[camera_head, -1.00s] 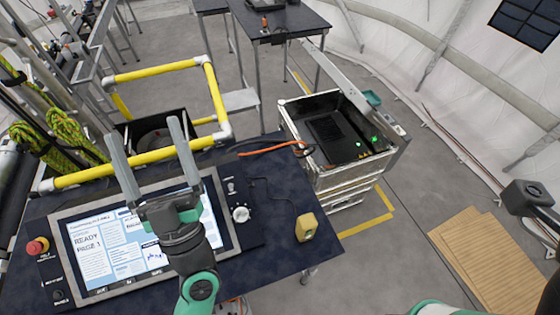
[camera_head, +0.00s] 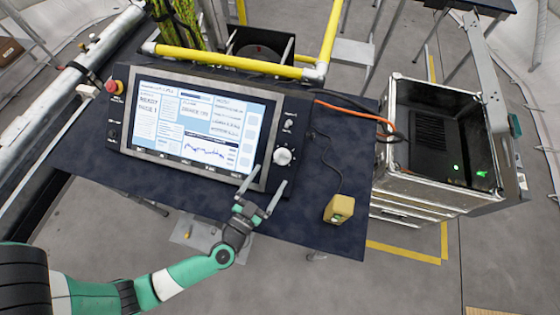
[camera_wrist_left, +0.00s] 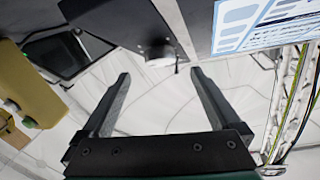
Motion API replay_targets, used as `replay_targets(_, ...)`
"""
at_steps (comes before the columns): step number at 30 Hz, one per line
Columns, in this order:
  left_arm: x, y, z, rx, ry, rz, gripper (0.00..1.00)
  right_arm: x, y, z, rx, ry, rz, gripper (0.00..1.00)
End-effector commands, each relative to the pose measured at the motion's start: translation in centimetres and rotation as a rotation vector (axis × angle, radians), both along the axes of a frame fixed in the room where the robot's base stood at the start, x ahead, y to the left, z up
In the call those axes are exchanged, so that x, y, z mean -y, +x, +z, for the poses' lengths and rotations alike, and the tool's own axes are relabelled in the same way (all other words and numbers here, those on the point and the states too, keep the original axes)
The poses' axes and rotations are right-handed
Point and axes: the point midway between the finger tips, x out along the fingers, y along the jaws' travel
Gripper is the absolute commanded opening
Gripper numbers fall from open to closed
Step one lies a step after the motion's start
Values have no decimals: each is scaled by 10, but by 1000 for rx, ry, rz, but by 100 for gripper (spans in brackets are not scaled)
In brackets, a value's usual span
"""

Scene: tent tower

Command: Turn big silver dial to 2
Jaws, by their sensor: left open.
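The big silver dial (camera_head: 283,157) is a round knob on the dark panel right of the screen. My left gripper (camera_head: 267,178) is open and empty, with its two fingers parted just in front of the panel, near and slightly left of the dial. In the left wrist view the dial (camera_wrist_left: 160,61) shows beyond the fingertips, roughly between them, with a gap. Any marks around the dial are too small to read. My right gripper is not in view.
The screen (camera_head: 195,122) lies left of the dial. A smaller knob (camera_head: 288,124) is above it. A yellow box (camera_head: 339,208) with a cable sits to the right on the dark table (camera_head: 345,160). A red button (camera_head: 112,86) is at the far left. A yellow rail (camera_head: 235,63) runs behind.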

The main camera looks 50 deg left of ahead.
Motion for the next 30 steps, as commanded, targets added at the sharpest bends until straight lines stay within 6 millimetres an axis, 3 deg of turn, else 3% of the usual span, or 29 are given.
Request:
replay_targets(3, -11, 28, -1, 5, 0, 5, 97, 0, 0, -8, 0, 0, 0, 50)
replay_targets(9, -22, 59, -1, 3, 0, 3, 97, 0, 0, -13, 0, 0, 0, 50)
replay_targets(20, -25, 68, 0, 0, 1, -1, 97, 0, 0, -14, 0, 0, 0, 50)
replay_targets(30, -24, 68, 0, 1, 1, 0, 37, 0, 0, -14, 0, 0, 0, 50)
